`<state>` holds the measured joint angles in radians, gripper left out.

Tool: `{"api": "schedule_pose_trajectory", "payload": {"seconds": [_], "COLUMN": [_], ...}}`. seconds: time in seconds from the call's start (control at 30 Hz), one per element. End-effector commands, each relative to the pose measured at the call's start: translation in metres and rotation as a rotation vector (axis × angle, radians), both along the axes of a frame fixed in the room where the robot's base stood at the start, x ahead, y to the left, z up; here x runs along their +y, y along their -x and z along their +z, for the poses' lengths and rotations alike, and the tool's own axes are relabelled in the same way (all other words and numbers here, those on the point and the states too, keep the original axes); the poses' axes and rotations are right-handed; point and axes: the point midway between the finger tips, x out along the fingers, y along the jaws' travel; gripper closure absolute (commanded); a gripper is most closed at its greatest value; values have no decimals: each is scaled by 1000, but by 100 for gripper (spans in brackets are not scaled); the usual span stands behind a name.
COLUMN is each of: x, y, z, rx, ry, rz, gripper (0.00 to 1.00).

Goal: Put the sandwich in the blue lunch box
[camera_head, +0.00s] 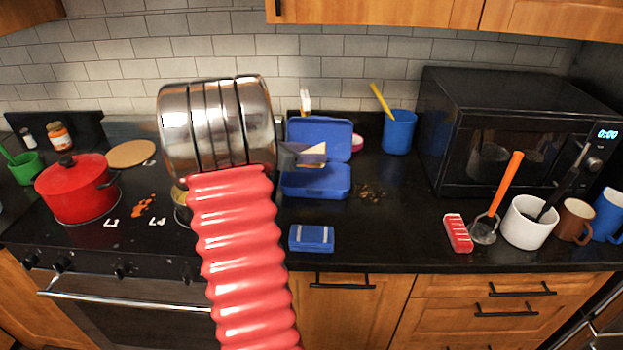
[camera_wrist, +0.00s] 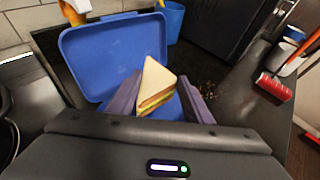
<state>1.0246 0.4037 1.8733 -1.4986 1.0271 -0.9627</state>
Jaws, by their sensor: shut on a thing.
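The sandwich (camera_wrist: 156,84) is a triangular wedge of white bread with a layered filling. My gripper (camera_wrist: 160,102) is shut on it, with a finger on each side. In the head view the sandwich (camera_head: 312,154) shows beside my silver wrist, in front of the raised lid and above the box. The blue lunch box (camera_head: 316,184) stands open on the black counter, its lid (camera_head: 320,132) upright at the back. In the wrist view the lid (camera_wrist: 112,58) is behind the sandwich. Much of the box's inside is hidden by my gripper and the sandwich.
A blue cup (camera_head: 398,132) stands to the right behind the box, and crumbs (camera_head: 372,192) lie beside it. A blue sponge-like block (camera_head: 311,238) lies in front. A microwave (camera_head: 510,135) is at right. A red pot (camera_head: 75,188) sits on the stove at left.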

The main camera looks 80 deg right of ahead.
Motion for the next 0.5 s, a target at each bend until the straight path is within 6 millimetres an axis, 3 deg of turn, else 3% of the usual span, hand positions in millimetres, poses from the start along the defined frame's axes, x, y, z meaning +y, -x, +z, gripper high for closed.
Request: {"api": "schedule_pose_trajectory", "payload": {"seconds": [0.2,0.5], "x": [0,0], "y": [-1,-1], "z": [-34,-41], "rx": [3,1], "ry": [-2,-1], "rz": [2,3], "gripper": [59,59]}}
